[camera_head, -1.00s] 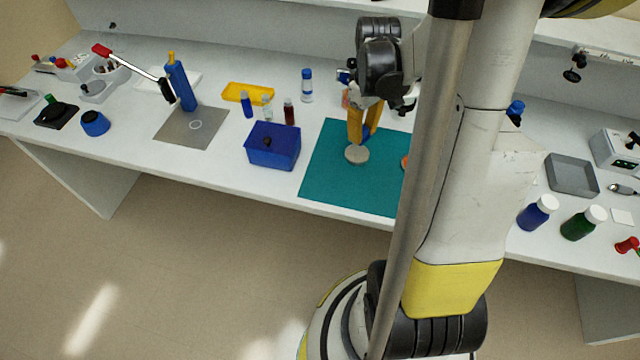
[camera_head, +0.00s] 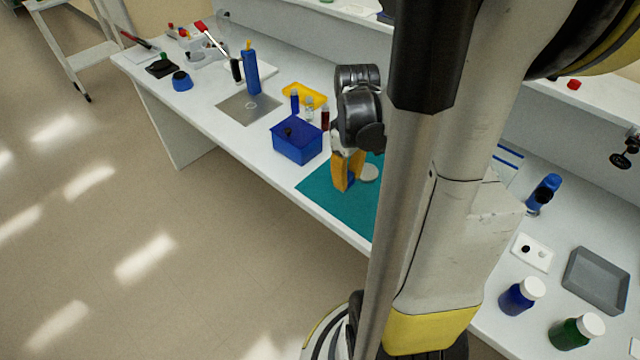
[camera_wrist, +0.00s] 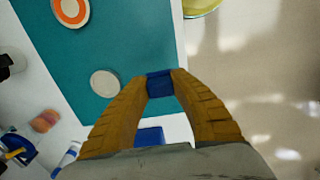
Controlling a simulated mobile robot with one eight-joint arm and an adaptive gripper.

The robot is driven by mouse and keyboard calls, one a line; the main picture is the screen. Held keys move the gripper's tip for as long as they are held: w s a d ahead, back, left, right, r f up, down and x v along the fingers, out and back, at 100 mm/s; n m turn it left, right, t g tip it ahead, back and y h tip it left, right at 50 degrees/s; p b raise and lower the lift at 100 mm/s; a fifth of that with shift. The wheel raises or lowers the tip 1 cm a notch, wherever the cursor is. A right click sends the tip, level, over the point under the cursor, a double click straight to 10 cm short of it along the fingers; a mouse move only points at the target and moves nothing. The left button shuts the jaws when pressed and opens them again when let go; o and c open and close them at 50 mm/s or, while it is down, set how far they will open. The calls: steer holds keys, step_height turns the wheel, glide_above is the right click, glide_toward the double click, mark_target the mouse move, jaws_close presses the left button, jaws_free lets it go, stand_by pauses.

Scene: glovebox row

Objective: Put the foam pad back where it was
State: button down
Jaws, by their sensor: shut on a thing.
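My gripper (camera_head: 346,172) is shut on a small blue block (camera_wrist: 160,82), which looks like the foam pad. The block sits between the yellow-brown fingertips in the wrist view, and a bit of it shows beside the fingers in the head view. The gripper is over the front left part of the teal mat (camera_head: 325,199), left of a pale grey disc (camera_head: 369,173). In the wrist view the block is near the mat's front edge, with the disc (camera_wrist: 105,83) apart from it. I cannot tell whether the block touches the mat.
A blue box (camera_head: 297,140) stands just left of the mat. Small vials and a yellow tray (camera_head: 304,96) are behind it. An orange-and-white ring (camera_wrist: 70,12) lies on the mat. A grey plate (camera_head: 248,107) is farther left. My arm hides the mat's right part.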

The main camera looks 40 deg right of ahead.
steer(key=b, duration=0.3)
glide_above(326, 187)
step_height(326, 187, down, 5)
steer(key=shift+s+a+f, duration=0.1)
steer(key=shift+s, duration=0.05)
steer(key=shift+f, duration=0.15)
steer(key=shift+f+b, duration=0.8)
steer(key=shift+f, duration=1)
steer(key=shift+f, duration=0.1)
steer(key=shift+f, duration=0.15)
steer(key=c, duration=1.2)
jaws_free()
